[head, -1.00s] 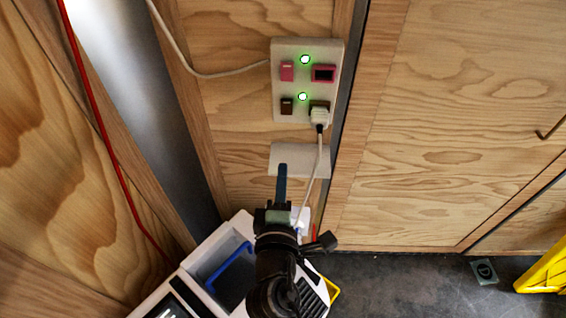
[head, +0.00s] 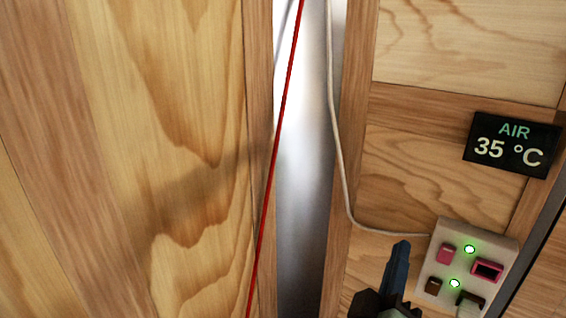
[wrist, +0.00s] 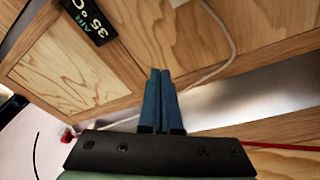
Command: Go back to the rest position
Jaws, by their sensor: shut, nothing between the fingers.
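My gripper (head: 401,247) shows at the bottom of the head view, just left of the white switch panel (head: 448,262). In the wrist view my gripper (wrist: 161,72) has its two blue fingers together, with nothing held between them. The fingers point toward the wooden wall and the pale cable. Most of my arm is outside the head view.
The panel has two green lights, switches and a plug at its lower right. A black air display (head: 513,145) reads 35 °C; it also shows in the wrist view (wrist: 88,20). A pale cable (head: 337,130) and a red cable (head: 274,150) run along the wall.

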